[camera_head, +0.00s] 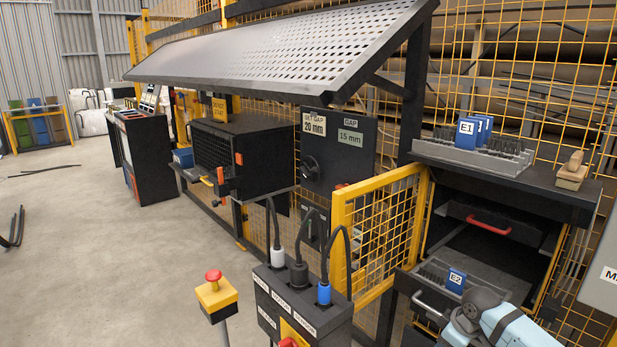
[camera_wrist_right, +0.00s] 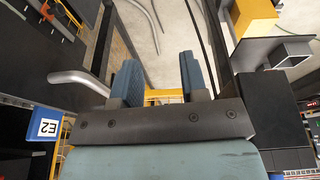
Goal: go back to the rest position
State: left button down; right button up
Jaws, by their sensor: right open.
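My right arm (camera_head: 500,325) comes in at the lower right of the head view, pale blue and dark grey, beside the pulled-out lower drawer. In the right wrist view my right gripper (camera_wrist_right: 160,78) has its two blue-grey padded fingers apart with nothing between them. The drawer's curved grey handle (camera_head: 431,306) is close to the arm. It also shows left of the fingers in the wrist view (camera_wrist_right: 80,80), apart from them. A blue block marked E2 (camera_head: 455,279) stands in the drawer. My left gripper is not in view.
A black box with three plugged cables (camera_head: 300,300) stands in front, with a yellow emergency-stop post (camera_head: 216,297) left of it. A yellow mesh gate (camera_head: 380,240) stands left of the drawers. A shelf (camera_head: 500,175) holds E1 blocks. Open floor (camera_head: 110,250) lies left.

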jog(key=s+a+f+t, duration=0.3)
jog(key=s+f, duration=0.7)
jog(key=s, duration=0.5)
jog(key=s+a+r+t+y, duration=0.1)
jog(key=s+r+t, duration=0.1)
jog(key=s, duration=0.7)
jog(key=s+a+r+t+y, duration=0.1)
jog(key=s+r+t, duration=0.15)
jog(key=s, duration=0.65)
jog(key=w+a+r+m+t, duration=0.2)
jog(key=a+m, duration=0.4)
jog(key=a, duration=0.4)
pick_arm(q)
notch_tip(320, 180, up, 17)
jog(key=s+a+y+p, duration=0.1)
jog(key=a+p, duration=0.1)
jog(key=p, duration=2.4)
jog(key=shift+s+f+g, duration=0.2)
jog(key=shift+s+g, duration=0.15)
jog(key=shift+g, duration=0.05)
pick_arm(e)
notch_tip(320, 180, up, 17)
jog(key=s+d+g, duration=0.1)
jog(key=s, duration=0.1)
jog(key=shift+d+h, duration=0.3)
jog(key=shift+d, duration=0.1)
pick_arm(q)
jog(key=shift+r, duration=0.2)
pick_arm(e)
jog(key=shift+r, duration=0.1)
